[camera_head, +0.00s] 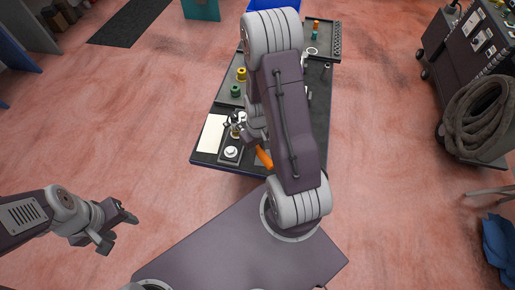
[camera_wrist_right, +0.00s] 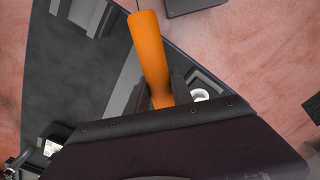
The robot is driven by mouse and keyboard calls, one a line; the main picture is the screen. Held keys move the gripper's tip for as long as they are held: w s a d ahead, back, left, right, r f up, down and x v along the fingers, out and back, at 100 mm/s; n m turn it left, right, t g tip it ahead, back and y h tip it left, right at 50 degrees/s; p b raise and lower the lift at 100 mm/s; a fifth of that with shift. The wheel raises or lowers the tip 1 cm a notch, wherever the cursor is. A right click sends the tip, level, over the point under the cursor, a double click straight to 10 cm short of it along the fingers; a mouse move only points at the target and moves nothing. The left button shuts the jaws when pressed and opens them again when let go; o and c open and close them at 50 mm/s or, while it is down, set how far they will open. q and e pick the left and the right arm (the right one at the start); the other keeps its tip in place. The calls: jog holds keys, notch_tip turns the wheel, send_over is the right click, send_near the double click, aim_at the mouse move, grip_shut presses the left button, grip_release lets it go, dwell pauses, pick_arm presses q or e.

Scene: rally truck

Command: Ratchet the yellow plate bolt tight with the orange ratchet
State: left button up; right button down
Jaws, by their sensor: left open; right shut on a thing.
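The orange ratchet (camera_head: 264,157) shows as an orange handle at the near part of the dark work table, partly hidden by my right arm. My right gripper (camera_wrist_right: 160,92) is shut on it; in the right wrist view the handle (camera_wrist_right: 149,45) sticks up from between the fingers. The ratchet's head is hidden in the wrist view and not clear in the head view. A yellow piece (camera_head: 241,74) stands on a tray beyond; I cannot tell whether it is the plate bolt. My left gripper (camera_head: 119,232) is open and empty over the floor, left of the table.
The work table (camera_head: 205,157) holds a white sheet (camera_head: 213,133), a green piece (camera_head: 236,91), a white round part (camera_head: 231,152) and a far tray (camera_head: 322,52). A dark cabinet with a coiled hose (camera_head: 478,115) stands right. Floor left of the table is clear.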

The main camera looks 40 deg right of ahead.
dwell(0.3)
jog(key=shift+f+b, duration=0.8)
jog(key=shift+f, duration=0.3)
dwell(0.3)
jog(key=c, duration=2.1)
grip_release()
grip_shut()
jog(key=shift+w+d+n, duration=0.15)
jog(key=shift+d+n, duration=1.15)
jog(key=shift+d, duration=0.45)
